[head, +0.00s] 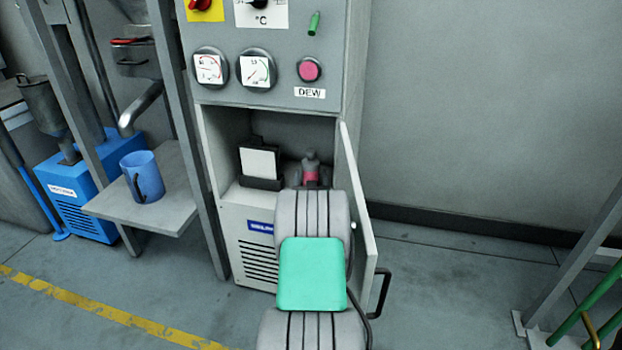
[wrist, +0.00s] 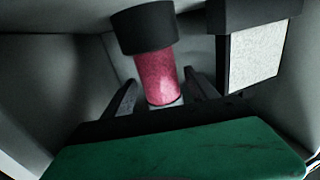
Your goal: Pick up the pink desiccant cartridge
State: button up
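The pink desiccant cartridge (wrist: 157,75) is a pink cylinder with a wide black end, inside the open cabinet bay. In the head view only a small pink part of it (head: 311,178) shows above my arm, which hides the rest. My gripper (wrist: 163,80) is open, with one dark finger on each side of the cartridge's pink body. A narrow gap shows between each finger and the cartridge, so it does not look gripped.
A black holder with white labels (head: 259,163) stands left of the cartridge, close to it; it also shows in the wrist view (wrist: 253,52). The cabinet door (head: 357,205) stands open on the right. The bay walls leave little side room. A blue mug (head: 143,177) rests on a shelf.

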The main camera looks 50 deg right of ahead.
grip_shut()
dwell(0.5)
jog(key=shift+r, duration=0.2)
